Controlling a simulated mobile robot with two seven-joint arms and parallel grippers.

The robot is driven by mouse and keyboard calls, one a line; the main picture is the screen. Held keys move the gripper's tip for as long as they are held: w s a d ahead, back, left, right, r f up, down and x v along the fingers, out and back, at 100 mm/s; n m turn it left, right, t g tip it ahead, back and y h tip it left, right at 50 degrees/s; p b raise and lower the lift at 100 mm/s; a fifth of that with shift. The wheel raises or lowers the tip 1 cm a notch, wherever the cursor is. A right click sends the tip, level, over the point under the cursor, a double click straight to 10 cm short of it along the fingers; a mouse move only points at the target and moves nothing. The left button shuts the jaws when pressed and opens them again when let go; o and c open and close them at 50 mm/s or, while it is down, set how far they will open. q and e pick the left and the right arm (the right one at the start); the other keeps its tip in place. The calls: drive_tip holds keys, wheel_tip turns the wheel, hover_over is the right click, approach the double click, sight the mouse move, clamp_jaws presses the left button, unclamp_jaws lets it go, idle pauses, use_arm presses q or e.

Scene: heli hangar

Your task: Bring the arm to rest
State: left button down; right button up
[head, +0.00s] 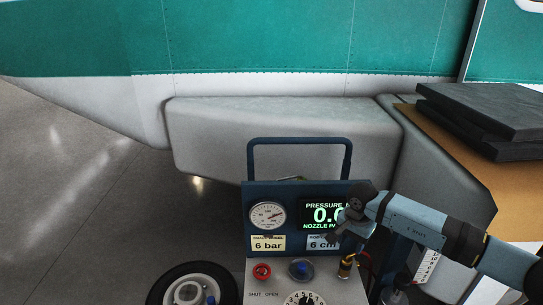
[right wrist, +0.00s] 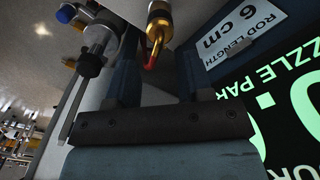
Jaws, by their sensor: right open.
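My right arm (head: 430,230) reaches in from the right in the head view. Its gripper (head: 347,222) hangs in front of the right side of a dark blue pressure panel (head: 290,192) and hides part of the display (head: 321,214). In the right wrist view the two fingers of the gripper (right wrist: 163,75) stand apart with nothing held between them. A brass fitting (right wrist: 158,30) with a red tip shows beyond the gap, and I cannot tell its distance. My left gripper is in neither view.
The panel carries a round gauge (head: 267,216), a "6 bar" label, and a "6 cm" label. Below are a red knob (head: 262,271), a blue knob (head: 300,269) and a dial. A wheel (head: 190,287) stands left. Dark slabs (head: 485,115) lie on a brown surface right. A teal-white helicopter fuselage fills the back.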

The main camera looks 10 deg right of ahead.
drive_tip(key=s+a+m+y+p, duration=0.25)
drive_tip(key=s+a+y, duration=0.2)
drive_tip(key=a, duration=0.55)
drive_tip(key=s+a+m+y+p, duration=0.1)
drive_tip(key=s+a+m+y, duration=0.3)
drive_tip(key=a, duration=0.5)
drive_tip(key=s+a+r+m+t+y+p, duration=0.35)
drive_tip(key=a+r+m+t+y, duration=0.45)
drive_tip(key=m, duration=0.6)
use_arm(q)
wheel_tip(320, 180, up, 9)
drive_tip(key=p, duration=0.4)
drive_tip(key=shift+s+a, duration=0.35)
use_arm(e)
drive_tip(key=s+d+f+n+t+h, duration=0.1)
drive_tip(key=s+d+f+n+h, duration=0.2)
drive_tip(key=n, duration=0.8)
drive_tip(key=s+d+f+n+t+h, duration=0.1)
drive_tip(key=s+d+f+n+h, duration=0.2)
drive_tip(key=n, duration=0.9)
drive_tip(key=s+d+f+n+h, duration=0.4)
drive_tip(key=s+n+h, duration=0.3)
drive_tip(key=s+n, duration=0.2)
drive_tip(key=shift+f+n+t, duration=0.4)
drive_tip(key=shift+n, duration=0.85)
